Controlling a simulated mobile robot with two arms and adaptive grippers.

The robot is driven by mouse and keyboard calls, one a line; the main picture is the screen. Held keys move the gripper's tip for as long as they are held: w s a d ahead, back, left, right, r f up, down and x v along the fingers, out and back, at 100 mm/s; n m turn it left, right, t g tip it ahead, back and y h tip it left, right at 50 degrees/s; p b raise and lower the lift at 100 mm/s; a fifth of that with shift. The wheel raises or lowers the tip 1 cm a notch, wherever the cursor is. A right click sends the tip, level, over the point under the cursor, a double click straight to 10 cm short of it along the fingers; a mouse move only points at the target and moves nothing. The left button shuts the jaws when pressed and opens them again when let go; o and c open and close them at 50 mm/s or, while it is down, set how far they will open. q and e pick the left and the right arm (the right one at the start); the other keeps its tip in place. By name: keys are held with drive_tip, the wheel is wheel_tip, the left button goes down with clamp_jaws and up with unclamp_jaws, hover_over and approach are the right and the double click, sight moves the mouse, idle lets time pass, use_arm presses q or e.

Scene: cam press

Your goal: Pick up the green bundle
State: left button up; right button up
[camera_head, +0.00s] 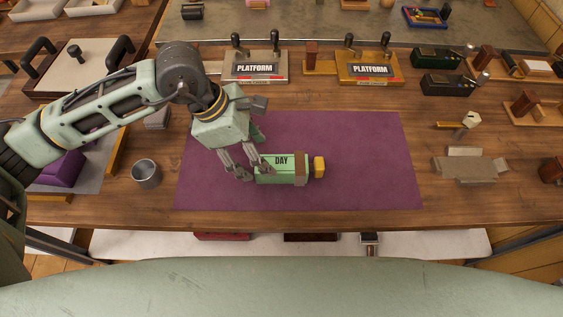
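The green bundle (277,177) lies on its side on the purple mat (370,150). It bears the word DAY, has a brown band near its right end and a yellow end piece pointing right. My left gripper (250,171) reaches down from the upper left, with its fingers parted at the bundle's left end. One finger overlaps the bundle's upper left part in the picture; the other is just left of it. I cannot tell if they touch it. My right gripper is not in view.
A metal cup (146,173) stands left of the mat. A grey platform (255,68) and a yellow platform (368,69) stand behind it. A grey cross-shaped piece (466,165) lies to the right. The mat's right side is clear.

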sight(282, 169)
use_arm(q)
drive_tip(key=p+x, duration=0.2)
drive_tip(key=x, duration=0.1)
drive_tip(key=shift+s+d+f, duration=0.1)
drive_tip(key=shift+f, duration=0.3)
drive_tip(key=shift+d+f, duration=0.1)
drive_tip(key=shift+f, duration=0.4)
drive_tip(key=c, duration=0.9)
drive_tip(key=shift+d, duration=0.1)
clamp_jaws()
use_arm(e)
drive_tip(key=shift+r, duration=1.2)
